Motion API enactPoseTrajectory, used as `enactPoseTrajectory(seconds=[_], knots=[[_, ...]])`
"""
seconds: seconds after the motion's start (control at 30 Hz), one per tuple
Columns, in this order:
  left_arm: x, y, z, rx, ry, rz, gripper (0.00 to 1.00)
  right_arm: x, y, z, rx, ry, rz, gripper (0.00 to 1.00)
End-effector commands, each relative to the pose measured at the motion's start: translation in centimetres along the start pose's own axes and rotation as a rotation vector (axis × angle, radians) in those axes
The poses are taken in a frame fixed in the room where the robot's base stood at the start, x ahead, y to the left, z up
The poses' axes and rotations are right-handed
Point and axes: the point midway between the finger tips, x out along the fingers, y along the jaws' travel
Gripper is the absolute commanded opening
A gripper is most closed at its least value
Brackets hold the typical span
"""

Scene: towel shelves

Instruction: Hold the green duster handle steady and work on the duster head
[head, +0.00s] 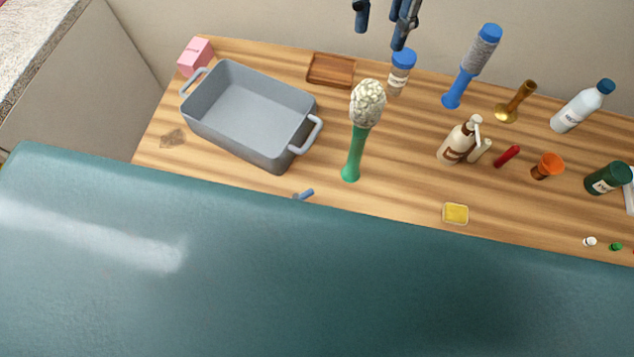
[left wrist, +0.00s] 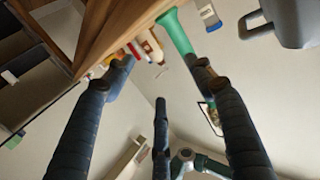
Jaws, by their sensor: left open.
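The duster stands on the wooden table in the head view, with its green handle (head: 353,160) down and its fluffy whitish head (head: 367,103) up. The handle (left wrist: 178,32) also shows at the top of the left wrist view, by the tip of one finger; contact cannot be told. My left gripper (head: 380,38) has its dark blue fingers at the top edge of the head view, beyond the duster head. Its fingers (left wrist: 160,70) are spread apart in the left wrist view, with nothing held. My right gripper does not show.
A grey tub (head: 232,118) stands left of the duster. A blue-capped jar (head: 401,75) and a blue brush (head: 465,75) stand behind and to its right. A pump bottle (head: 455,145) and a yellow sponge (head: 456,213) are further right. Bare table lies around the duster's foot.

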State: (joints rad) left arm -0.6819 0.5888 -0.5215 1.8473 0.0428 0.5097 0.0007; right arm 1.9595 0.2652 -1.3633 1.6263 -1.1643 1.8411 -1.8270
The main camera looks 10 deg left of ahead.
Motion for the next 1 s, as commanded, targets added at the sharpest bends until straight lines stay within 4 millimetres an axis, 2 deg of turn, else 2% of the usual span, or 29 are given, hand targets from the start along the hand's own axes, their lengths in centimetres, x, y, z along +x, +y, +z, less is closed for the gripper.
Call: enactPoseTrajectory(seconds=[0.03,0.1,0.23,0.37,0.8,1.0], knots=[[0.9,-1.0,-1.3,-0.006,0.025,-0.017,0.55,0.0,0.0,0.0,0.000,0.000,0.000,0.31],[1.8,-2.0,-2.7,-0.014,0.051,-0.036,0.55,0.0,0.0,0.0,0.000,0.000,0.000,0.31],[2.6,-3.0,-4.0,-0.024,0.077,-0.053,0.55,0.0,0.0,0.0,0.000,0.000,0.000,0.31],[3.7,-3.3,-4.5,-0.026,0.084,-0.058,0.55,0.0,0.0,0.0,0.000,0.000,0.000,0.31],[11.1,-3.7,-5.0,-0.026,0.083,-0.057,0.55,0.0,0.0,0.0,0.000,0.000,0.000,0.31],[13.0,-3.8,-5.1,-0.026,0.080,-0.057,0.55,0.0,0.0,0.0,0.000,0.000,0.000,0.31]])
